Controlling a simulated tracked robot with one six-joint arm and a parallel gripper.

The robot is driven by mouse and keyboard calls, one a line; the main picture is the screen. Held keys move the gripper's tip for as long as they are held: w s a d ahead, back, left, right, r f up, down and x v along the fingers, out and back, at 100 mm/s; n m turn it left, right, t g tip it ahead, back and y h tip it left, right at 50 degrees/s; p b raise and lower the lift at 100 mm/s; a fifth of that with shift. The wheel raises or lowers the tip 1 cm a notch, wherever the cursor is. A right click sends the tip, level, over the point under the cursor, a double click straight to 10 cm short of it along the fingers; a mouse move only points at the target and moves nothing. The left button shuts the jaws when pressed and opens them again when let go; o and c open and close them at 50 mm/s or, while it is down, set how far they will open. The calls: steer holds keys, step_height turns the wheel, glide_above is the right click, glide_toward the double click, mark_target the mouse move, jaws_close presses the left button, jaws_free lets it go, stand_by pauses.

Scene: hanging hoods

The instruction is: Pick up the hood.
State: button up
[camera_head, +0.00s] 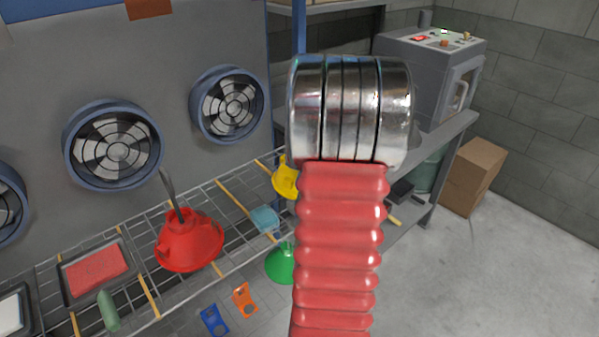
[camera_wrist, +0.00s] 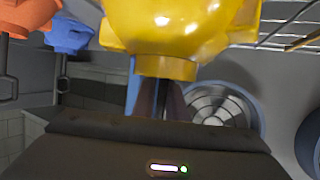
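Several coloured hoods are in view, and the task does not say which one is meant. A yellow hood (camera_wrist: 180,30) fills the top middle of the wrist view, with its narrow neck towards my gripper (camera_wrist: 155,100). My gripper's fingers are at this neck, partly hidden by the dark gripper body; I cannot tell whether they are closed on it. In the head view a yellow hood (camera_head: 285,180) is partly covered by the foreground. A red hood (camera_head: 188,243) hangs from a rod, and a green hood (camera_head: 280,264) is lower. My gripper is hidden in the head view.
An orange hood (camera_wrist: 25,14) and a blue hood (camera_wrist: 70,36) are at the wrist view's upper left. A wire rack (camera_head: 237,209) holds a red tray (camera_head: 96,272). Round fans (camera_head: 112,147) line the wall. A cardboard box (camera_head: 471,176) stands right; the floor before it is clear.

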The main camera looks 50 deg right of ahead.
jaws_close()
steer(key=shift+f, duration=0.1)
steer(key=shift+f, duration=0.1)
stand_by(0.7)
stand_by(0.4)
step_height(320, 180, up, 10)
steer(key=shift+r, duration=0.2)
stand_by(0.3)
stand_by(0.6)
